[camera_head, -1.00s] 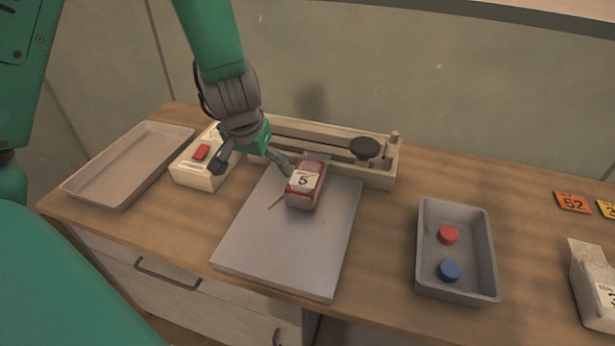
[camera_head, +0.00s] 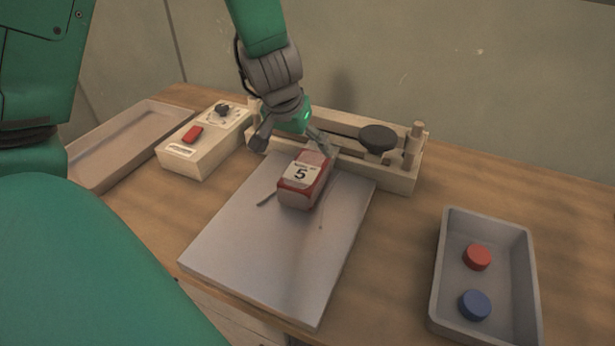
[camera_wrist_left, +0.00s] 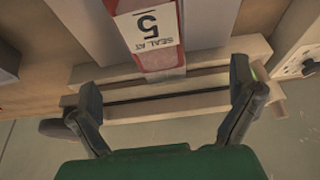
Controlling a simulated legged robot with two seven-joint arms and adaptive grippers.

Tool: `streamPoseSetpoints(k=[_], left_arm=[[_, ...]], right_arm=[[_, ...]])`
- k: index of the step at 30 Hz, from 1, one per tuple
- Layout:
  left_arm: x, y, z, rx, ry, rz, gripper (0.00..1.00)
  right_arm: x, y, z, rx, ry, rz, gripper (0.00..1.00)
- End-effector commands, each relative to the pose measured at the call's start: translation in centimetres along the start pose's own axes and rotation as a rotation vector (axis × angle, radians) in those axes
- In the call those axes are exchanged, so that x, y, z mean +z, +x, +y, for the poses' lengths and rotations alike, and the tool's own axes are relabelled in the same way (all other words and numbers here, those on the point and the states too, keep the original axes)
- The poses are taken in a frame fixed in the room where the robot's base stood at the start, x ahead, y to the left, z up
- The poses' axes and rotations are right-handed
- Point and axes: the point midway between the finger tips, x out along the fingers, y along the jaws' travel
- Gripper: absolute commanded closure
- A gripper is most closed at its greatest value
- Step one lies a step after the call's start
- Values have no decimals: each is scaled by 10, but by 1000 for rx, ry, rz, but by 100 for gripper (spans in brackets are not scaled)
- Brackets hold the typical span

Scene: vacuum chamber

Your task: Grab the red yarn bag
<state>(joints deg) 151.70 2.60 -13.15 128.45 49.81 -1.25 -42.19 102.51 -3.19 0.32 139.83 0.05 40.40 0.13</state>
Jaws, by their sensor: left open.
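The red yarn bag (camera_head: 305,180) lies on the grey plate (camera_head: 270,245), with a white label reading 5 facing up. In the left wrist view the bag (camera_wrist_left: 150,40) shows its label "SEAL AT 5" and its red end points toward the gap between the fingers. My left gripper (camera_head: 292,145) is open at the far end of the bag, its fingers spread to either side. In the left wrist view the open gripper (camera_wrist_left: 168,100) has nothing between its fingertips. Whether a finger touches the bag cannot be told. My right gripper is not in view.
A wooden sealer frame (camera_head: 400,183) with a black knob (camera_head: 378,138) stands behind the plate. A white box with a red switch (camera_head: 193,133) is left of it. An empty tray (camera_head: 110,150) is far left. A grey tray (camera_head: 443,275) holds red and blue discs at right.

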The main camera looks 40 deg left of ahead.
Motion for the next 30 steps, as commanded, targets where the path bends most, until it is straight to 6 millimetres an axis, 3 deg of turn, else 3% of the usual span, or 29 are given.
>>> streamPoseSetpoints(k=[9,17,24,30], left_arm=[[0,64,-4,4,-3,-5,0],[-1,84,-6,6,-3,-4,0],[-1,118,-1,1,-1,-4,0],[-2,125,0,-1,1,-1,0]], right_arm=[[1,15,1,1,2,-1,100],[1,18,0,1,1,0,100],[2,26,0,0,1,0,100],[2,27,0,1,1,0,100]])
